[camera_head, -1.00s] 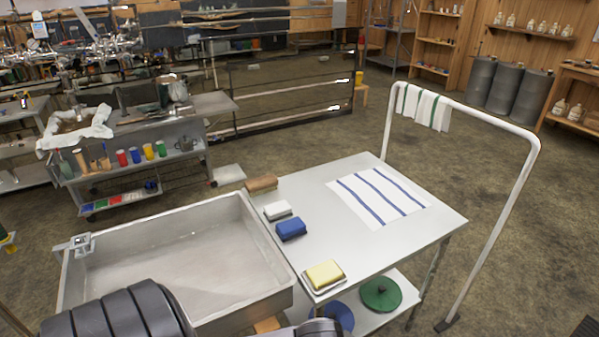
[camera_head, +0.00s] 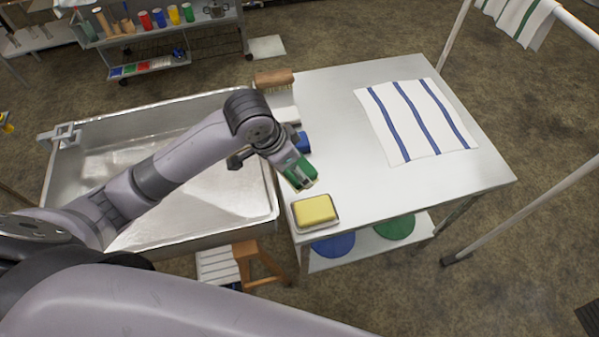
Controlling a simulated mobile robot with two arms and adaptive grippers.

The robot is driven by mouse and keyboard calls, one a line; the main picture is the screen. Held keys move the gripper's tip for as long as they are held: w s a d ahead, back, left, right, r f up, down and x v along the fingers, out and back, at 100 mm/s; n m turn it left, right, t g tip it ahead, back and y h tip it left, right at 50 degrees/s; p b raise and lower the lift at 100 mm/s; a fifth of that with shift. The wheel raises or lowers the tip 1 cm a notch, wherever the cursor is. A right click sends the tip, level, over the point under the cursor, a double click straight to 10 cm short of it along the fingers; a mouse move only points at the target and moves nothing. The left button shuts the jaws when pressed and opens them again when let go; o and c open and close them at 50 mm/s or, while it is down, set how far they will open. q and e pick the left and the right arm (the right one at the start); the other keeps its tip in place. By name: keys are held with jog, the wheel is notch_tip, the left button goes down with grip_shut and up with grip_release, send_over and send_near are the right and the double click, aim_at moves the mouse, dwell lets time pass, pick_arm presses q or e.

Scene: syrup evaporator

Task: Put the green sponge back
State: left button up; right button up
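The green sponge (camera_head: 299,172) is at the end of my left arm, at the table's left edge between the blue sponge and the yellow sponge. My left gripper (camera_head: 292,162) appears shut on it; the fingers are partly hidden by the wrist and sponge. I cannot tell whether the sponge touches the table (camera_head: 345,185). The blue sponge (camera_head: 304,142) and white sponge (camera_head: 286,115) are partly covered by my wrist. The yellow sponge (camera_head: 314,209) lies in a small tray nearer me. My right gripper is not in view.
A metal sink (camera_head: 120,102) stands left of the table. A brown brush (camera_head: 274,78) lies at the table's far left corner. A striped cloth (camera_head: 415,118) lies on the table's right half. A wooden stool (camera_head: 250,262) and lower-shelf discs (camera_head: 394,227) are below. A white rail (camera_head: 530,205) stands right.

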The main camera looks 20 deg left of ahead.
pick_arm(q)
jog(key=w+r+m+h, duration=0.1)
jog(key=w+r+m, duration=0.35)
jog(key=r, duration=0.35)
jog(key=shift+n+g, duration=0.25)
jog(key=shift+g, duration=0.05)
jog(key=f, duration=0.5)
jog(key=f+p, duration=0.1)
jog(key=f, duration=0.4)
jog(key=w+f, duration=0.1)
jog(key=f, duration=0.4)
jog(key=shift+w+a+p, duration=0.1)
jog(key=shift+p, duration=0.2)
notch_tip(320, 180, down, 4)
jog(key=shift+r, duration=0.2)
jog(key=shift+f, duration=0.3)
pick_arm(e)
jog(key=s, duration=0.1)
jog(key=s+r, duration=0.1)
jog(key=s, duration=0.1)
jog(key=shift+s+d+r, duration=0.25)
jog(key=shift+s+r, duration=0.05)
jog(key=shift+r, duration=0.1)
pick_arm(q)
jog(key=shift+f, duration=0.1)
jog(key=o, duration=1)
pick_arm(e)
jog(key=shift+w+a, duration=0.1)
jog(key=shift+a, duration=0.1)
